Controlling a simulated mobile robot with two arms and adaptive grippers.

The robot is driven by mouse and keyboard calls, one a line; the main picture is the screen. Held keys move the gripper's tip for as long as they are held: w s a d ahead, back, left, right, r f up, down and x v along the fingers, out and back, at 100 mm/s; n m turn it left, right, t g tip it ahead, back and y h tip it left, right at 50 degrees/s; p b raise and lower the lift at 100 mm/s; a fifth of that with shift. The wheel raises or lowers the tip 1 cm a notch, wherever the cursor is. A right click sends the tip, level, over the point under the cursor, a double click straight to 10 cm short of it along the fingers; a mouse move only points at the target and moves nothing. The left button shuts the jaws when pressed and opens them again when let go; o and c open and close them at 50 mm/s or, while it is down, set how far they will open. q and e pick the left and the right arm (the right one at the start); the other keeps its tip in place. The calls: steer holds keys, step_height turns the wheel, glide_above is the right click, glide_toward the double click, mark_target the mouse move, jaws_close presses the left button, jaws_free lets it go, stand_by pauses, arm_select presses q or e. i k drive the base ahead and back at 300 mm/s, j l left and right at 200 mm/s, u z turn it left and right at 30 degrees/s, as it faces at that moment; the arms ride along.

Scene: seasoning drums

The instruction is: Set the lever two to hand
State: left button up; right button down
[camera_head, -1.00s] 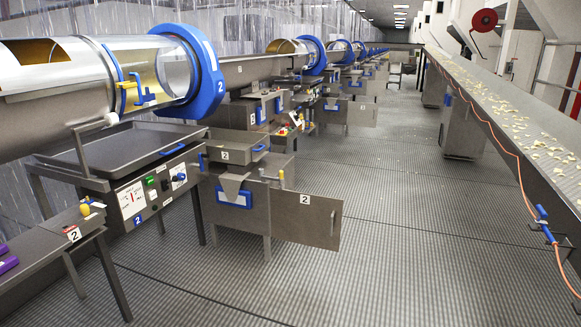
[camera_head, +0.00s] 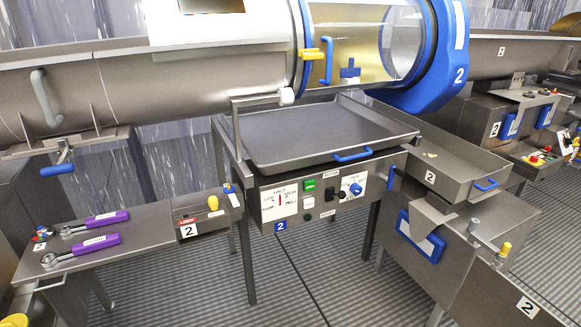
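A small grey box (camera_head: 205,215) marked 2 sits at the right end of the low steel bench. It carries a lever with a yellow knob (camera_head: 213,202), a red label and a small blue-and-yellow part at its right corner. A control panel (camera_head: 325,192) with a blue 2 below it is under the tray. It has a dial scale, green and white buttons, a black switch and a blue knob (camera_head: 355,189). The lettering is too small to read for a hand position. Neither of my grippers is in view.
Two purple-handled tools (camera_head: 95,243) lie on the bench (camera_head: 135,235). An empty steel tray (camera_head: 310,135) stands below the drum with the blue ring (camera_head: 445,60). A steel box with a yellow knob (camera_head: 505,248) is at right. Grey floor shows between the legs.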

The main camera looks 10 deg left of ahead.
mark_target(341, 194)
steer(key=i+l+u, duration=0.55)
steer(key=l+u, duration=0.15)
steer(key=i+l+u, duration=0.2)
steer(key=l, duration=0.25)
steer(key=l+u, duration=0.25)
steer(key=i+l, duration=0.05)
steer(key=l, duration=0.05)
